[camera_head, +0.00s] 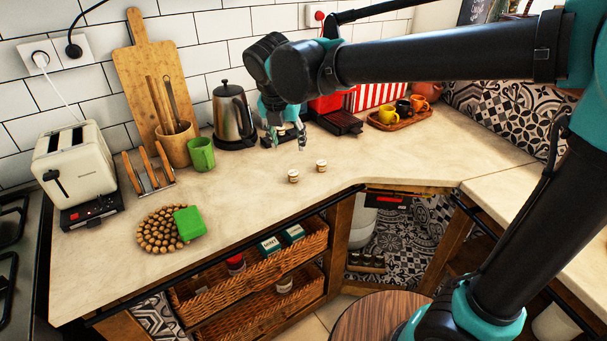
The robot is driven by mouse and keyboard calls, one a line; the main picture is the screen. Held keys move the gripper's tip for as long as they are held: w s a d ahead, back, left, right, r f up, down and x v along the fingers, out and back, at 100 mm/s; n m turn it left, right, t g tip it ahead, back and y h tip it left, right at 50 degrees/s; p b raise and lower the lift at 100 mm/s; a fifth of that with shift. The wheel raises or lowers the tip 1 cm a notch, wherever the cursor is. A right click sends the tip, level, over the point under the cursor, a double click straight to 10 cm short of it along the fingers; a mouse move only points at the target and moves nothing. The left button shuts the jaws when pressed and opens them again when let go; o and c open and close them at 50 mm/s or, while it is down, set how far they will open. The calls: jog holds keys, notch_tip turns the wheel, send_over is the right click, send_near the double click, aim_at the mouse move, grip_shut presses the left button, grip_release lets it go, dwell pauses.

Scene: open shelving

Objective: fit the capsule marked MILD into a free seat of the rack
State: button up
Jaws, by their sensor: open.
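Two small capsules with brown and white sides stand upright on the counter, a nearer one (293,176) and one a little farther right (321,165). Their markings are too small to read, so I cannot tell which is MILD. My gripper (290,142) is open and empty, pointing down above the counter behind the two capsules and apart from them. A small wooden rack (366,262) with several dark round spots sits low in the open bay under the counter. I cannot tell which of its seats are free.
A kettle (233,116), green mug (201,154) and toaster (78,166) stand to the left. A tray with cups (399,120) is at the back right. The counter right of the capsules is clear.

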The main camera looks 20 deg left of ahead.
aim_at(293, 173)
jog(key=x, duration=1.5)
jog(key=shift+s+a, duration=0.1)
jog(key=shift+s, duration=0.05)
jog(key=c, duration=0.8)
